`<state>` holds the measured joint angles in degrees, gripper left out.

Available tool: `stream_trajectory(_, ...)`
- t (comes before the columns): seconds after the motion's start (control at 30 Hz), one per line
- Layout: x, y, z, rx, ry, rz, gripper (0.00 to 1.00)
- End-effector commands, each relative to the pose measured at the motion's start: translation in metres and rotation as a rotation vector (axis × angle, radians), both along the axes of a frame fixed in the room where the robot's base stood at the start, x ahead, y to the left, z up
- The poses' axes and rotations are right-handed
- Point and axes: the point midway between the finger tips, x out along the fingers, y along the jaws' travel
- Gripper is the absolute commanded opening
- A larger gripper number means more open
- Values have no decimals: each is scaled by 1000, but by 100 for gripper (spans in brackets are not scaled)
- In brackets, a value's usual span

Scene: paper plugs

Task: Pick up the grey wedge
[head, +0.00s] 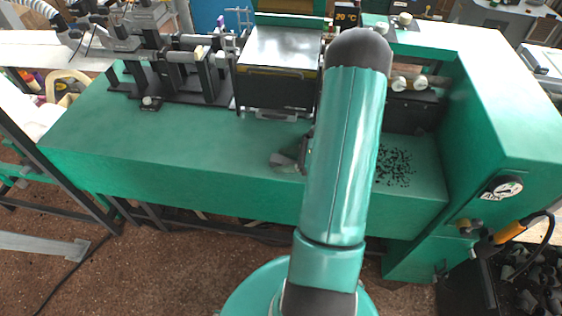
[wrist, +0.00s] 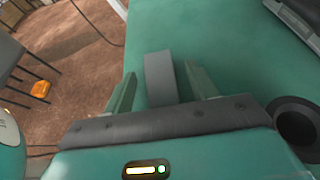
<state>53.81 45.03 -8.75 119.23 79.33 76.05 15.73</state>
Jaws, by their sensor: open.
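The grey wedge (wrist: 160,80) shows in the wrist view as a plain grey block on the green bench top, near its edge. My gripper (wrist: 159,72) is open, with one finger on each side of the wedge. A gap shows on the left side; the right finger looks closer, and I cannot tell if it touches. The wedge's lower end is hidden behind the gripper body. In the head view, my arm hides most of this spot. A small grey shape shows just left of the arm, and I cannot tell wedge from gripper there.
The green bench (head: 150,140) is clear to the left. Machine parts (head: 275,75) stand along its back. Dark bits (head: 394,167) lie scattered right of my arm.

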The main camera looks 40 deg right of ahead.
Motion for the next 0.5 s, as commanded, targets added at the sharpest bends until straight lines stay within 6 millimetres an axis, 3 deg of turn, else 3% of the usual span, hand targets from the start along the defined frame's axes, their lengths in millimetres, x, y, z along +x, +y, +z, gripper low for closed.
stream_trajectory(0.17, 0, 0, 0, 0, 0, -1, 57)
stream_trajectory(0.4, 0, 0, 0, 0, 0, -1, 12)
stream_trajectory(0.5, 0, 0, 0, 0, 0, -1, 9)
